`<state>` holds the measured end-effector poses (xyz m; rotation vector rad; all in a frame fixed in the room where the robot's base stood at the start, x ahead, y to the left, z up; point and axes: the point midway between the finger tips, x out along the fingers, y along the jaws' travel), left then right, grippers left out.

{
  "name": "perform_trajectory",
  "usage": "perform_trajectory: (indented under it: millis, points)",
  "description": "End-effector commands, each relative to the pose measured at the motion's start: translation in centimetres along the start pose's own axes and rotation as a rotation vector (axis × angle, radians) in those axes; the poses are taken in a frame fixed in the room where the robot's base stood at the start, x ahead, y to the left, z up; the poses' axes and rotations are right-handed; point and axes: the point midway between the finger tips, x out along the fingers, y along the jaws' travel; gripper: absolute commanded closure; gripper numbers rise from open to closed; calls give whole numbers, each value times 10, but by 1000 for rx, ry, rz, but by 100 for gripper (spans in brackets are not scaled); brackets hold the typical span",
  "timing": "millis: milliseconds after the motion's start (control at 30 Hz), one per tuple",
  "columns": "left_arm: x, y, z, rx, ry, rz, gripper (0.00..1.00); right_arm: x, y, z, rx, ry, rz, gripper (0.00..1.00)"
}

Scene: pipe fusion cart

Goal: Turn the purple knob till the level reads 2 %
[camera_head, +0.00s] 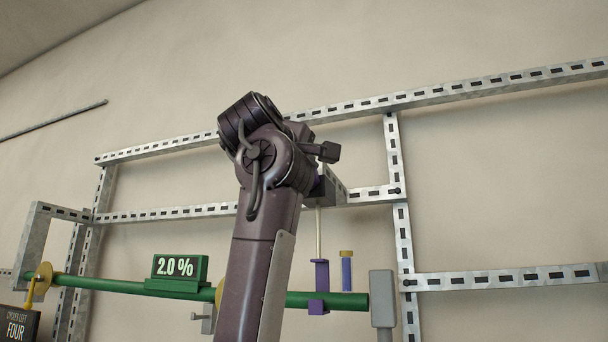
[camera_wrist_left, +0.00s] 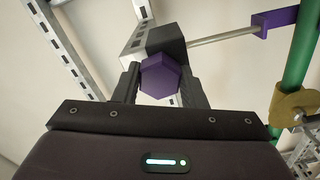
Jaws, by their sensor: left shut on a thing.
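The purple knob (camera_wrist_left: 160,77) is a hexagonal knob on a dark block, seen in the left wrist view between the two dark fingers. My left gripper (camera_wrist_left: 161,84) is shut on it. In the head view my wrist hides most of the gripper and the knob. The green level display (camera_head: 179,268) on the pipe reads 2.0 %. A thin rod (camera_head: 318,234) runs from the knob's block down to a purple bracket (camera_head: 319,286) on the green pipe (camera_head: 255,296); the rod also shows in the left wrist view (camera_wrist_left: 222,36). My right gripper is not in view.
Slotted metal rails (camera_head: 480,88) form a frame in front of the wall. A purple vial with a yellow cap (camera_head: 346,268) stands behind the pipe. A grey post (camera_head: 383,300) is at the pipe's right end. A dark sign (camera_head: 17,324) at lower left reads "CYCLES LEFT FOUR".

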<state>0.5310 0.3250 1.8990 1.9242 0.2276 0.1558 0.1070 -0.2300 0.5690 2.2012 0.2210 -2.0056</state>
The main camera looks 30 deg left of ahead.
Motion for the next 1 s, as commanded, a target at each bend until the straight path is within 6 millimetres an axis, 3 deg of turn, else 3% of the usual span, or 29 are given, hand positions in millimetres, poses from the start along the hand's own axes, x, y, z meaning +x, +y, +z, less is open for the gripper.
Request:
perform_trajectory:
  millis: [667,700,833,1000]
  points:
    - [-2,3,-2,-58,8,9,85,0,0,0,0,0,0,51]
    - [-2,3,-2,-58,7,8,58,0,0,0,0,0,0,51]
    - [-1,2,-2,-58,5,6,41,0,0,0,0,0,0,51]
    - [-1,1,-1,-58,4,4,40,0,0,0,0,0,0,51]
